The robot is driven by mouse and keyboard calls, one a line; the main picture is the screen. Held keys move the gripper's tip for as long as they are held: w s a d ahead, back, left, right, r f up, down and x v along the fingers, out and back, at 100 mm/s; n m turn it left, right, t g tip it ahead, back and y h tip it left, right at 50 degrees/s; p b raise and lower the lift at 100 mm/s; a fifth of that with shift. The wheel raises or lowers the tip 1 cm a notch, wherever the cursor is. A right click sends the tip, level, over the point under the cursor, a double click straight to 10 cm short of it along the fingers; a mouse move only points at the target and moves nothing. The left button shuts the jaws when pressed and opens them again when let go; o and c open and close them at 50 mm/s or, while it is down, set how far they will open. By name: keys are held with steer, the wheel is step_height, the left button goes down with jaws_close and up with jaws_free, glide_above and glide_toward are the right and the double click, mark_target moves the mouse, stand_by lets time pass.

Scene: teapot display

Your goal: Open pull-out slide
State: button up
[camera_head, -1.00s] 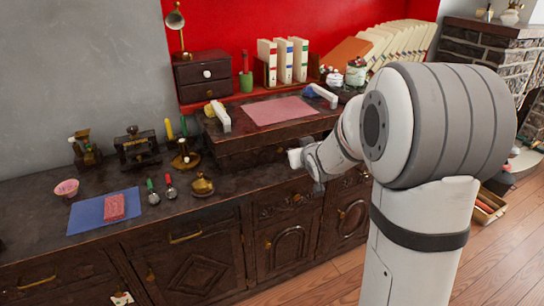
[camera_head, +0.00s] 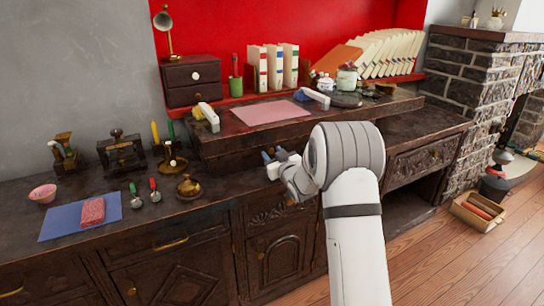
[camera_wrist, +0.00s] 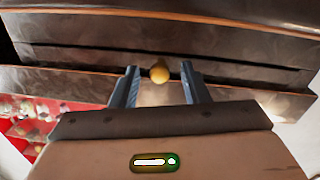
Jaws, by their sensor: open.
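A round brass knob (camera_wrist: 159,72) sits on a dark wooden front (camera_wrist: 80,58) in the wrist view. This front looks like the pull-out slide, set flush among dark wooden edges. My gripper (camera_wrist: 159,85) is open, with one finger on each side of the knob. I cannot tell whether the fingers touch it. In the head view, my gripper (camera_head: 272,154) is at the front of the raised desk section (camera_head: 225,135). The knob and slide front are hidden there behind my gripper and arm.
A pink sheet (camera_head: 270,112) and a white-handled item (camera_head: 208,116) lie on the raised section. Brass pieces, a blue mat (camera_head: 75,218) and small tools stand on the lower counter at left. Open floor (camera_head: 450,265) lies at right.

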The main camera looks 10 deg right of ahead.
steer(key=shift+w+a, duration=0.1)
steer(key=shift+w, duration=0.25)
steer(key=shift+c, duration=0.4)
jaws_close()
